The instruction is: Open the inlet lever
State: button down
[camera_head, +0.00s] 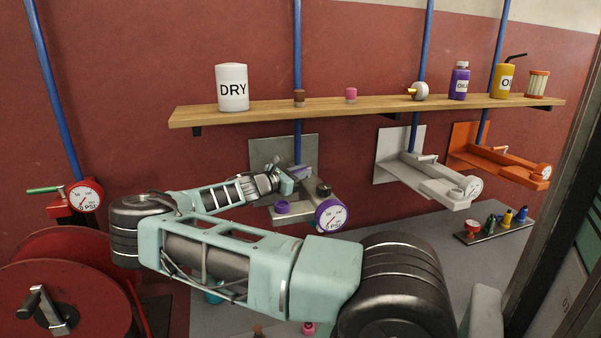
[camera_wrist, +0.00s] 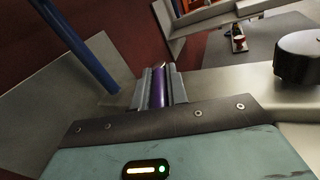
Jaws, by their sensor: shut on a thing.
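The inlet lever shows in the wrist view as a narrow purple handle (camera_wrist: 158,88) between my two fingers. My gripper (camera_wrist: 160,90) is shut on it. In the head view my gripper (camera_head: 294,174) is at the grey wall unit beneath the shelf, near the blue pipe's lower end. The lever is mostly hidden there by my gripper. The grey wall unit (camera_head: 292,145) carries a purple-rimmed pressure gauge (camera_head: 331,215), a purple cap (camera_head: 283,207) and a dark knob (camera_head: 323,188). The dark knob also shows at the right of the wrist view (camera_wrist: 302,58).
A wooden shelf (camera_head: 370,109) with a DRY canister (camera_head: 232,87) and bottles runs above my arm. A light grey unit (camera_head: 428,178) and an orange unit (camera_head: 500,160) are to the right. A red reel (camera_head: 70,285) stands at left. A blue pipe (camera_wrist: 80,47) rises close to my gripper.

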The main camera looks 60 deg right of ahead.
jog(key=c, duration=1.4)
grip_release()
jog(key=shift+b+v, duration=3.35)
jog(key=shift+v, duration=5.35)
jog(key=shift+w, duration=0.1)
